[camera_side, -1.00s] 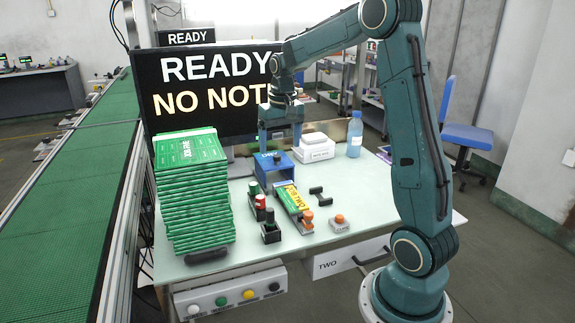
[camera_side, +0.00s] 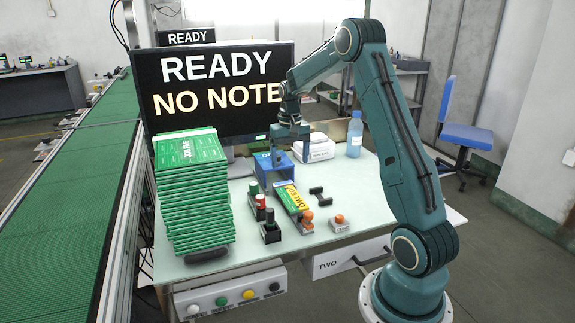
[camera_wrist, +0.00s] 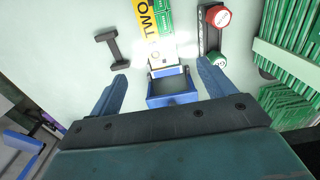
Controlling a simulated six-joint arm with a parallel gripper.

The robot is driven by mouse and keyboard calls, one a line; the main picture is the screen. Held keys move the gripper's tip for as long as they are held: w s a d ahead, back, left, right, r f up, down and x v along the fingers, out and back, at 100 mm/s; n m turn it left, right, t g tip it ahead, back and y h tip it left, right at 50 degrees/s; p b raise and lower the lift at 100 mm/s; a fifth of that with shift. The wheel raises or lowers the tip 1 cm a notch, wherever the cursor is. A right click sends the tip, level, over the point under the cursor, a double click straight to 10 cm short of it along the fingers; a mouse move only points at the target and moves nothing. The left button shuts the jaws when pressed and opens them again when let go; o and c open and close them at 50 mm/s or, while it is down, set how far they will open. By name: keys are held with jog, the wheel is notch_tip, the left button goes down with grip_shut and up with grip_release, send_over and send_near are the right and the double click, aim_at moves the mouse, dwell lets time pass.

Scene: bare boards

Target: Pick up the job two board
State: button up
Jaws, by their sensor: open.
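The job two board (camera_side: 291,197) lies on the table as a green board with a yellow strip. In the wrist view the board (camera_wrist: 149,18) shows "TWO" on its yellow strip, with green to the right and a pale end nearest the blue open-topped box (camera_wrist: 173,90). That box (camera_side: 266,176) stands behind the board in the side view. My gripper (camera_side: 291,156) hangs above the back of the table, over the box area. In the wrist view my gripper (camera_wrist: 162,78) has its fingers wide apart with nothing held between them, and the board lies beyond them.
A tall stack of green boards (camera_side: 193,200) stands on the left. A rack with red and green stamps (camera_wrist: 211,32) is beside the board. A black dumbbell-shaped piece (camera_side: 320,196) lies to its right. A white box (camera_side: 314,150) and a blue bottle (camera_side: 354,137) stand behind.

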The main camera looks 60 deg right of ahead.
send_over(290, 195)
jog(key=shift+f, duration=3.15)
jog(key=shift+s+a+f, duration=0.1)
jog(key=shift+f, duration=1.2)
jog(key=shift+a+f, duration=0.1)
jog(key=shift+f, duration=1.15)
jog(key=shift+f, duration=0.25)
jog(key=c, duration=1.1)
notch_tip(290, 195, up, 21)
jog(key=shift+f, duration=0.2)
